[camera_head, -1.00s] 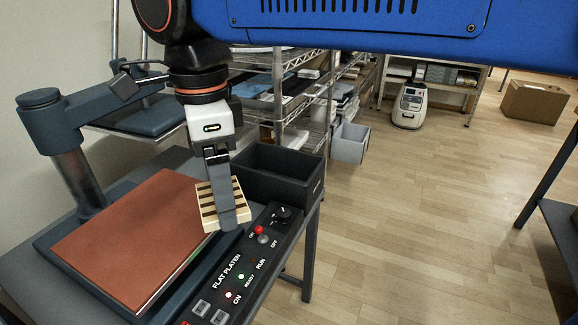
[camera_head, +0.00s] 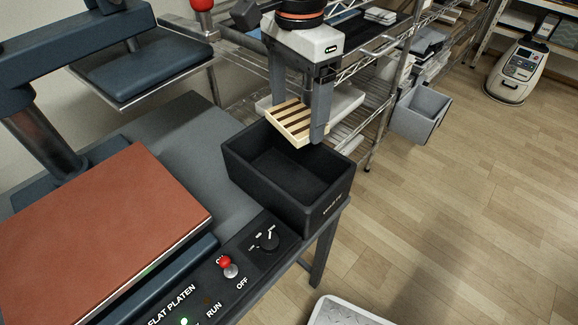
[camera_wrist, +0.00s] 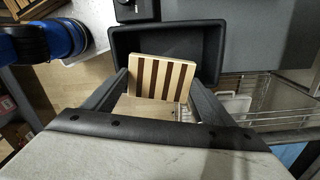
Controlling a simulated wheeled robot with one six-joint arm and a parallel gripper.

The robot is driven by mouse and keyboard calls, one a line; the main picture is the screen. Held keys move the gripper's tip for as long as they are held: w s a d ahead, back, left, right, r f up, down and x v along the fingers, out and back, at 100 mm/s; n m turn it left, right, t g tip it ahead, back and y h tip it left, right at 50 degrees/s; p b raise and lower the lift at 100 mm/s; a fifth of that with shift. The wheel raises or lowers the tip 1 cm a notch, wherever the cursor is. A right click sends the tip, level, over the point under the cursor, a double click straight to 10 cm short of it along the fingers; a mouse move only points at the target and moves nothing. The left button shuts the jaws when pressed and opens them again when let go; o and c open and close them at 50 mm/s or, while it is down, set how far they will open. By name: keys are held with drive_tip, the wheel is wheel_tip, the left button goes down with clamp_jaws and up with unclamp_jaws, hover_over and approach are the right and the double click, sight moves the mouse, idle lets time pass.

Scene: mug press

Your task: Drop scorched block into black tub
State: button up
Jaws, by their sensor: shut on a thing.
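The scorched block (camera_head: 291,121) is pale wood with dark brown stripes. My gripper (camera_head: 314,128) is shut on it and holds it in the air over the back part of the black tub. The block also shows between the two fingers in the wrist view (camera_wrist: 162,78), with the tub (camera_wrist: 208,42) beyond and below it. The black tub (camera_head: 240,164) is an open box standing at the back right of the grey bench, and its visible floor is bare. Part of its back rim is hidden behind the block and fingers.
The flat press with its reddish-brown pad (camera_head: 110,235) stands at left. Its control panel (camera_head: 225,270) runs in front of the tub. A wire shelf rack (camera_head: 375,120) with a grey bin (camera_head: 420,113) stands behind.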

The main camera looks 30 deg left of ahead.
drive_tip(key=f+n, duration=0.1)
drive_tip(key=w+f+n, duration=0.1)
drive_tip(key=shift+a+f+n, duration=0.1)
drive_tip(key=shift+a+n, duration=0.25)
drive_tip(key=shift+n, duration=0.05)
drive_tip(key=shift+f, duration=2.95)
drive_tip(key=o, duration=1.2)
drive_tip(key=shift+c, duration=0.2)
drive_tip(key=shift+r, duration=0.1)
wheel_tip(320, 180, up, 17)
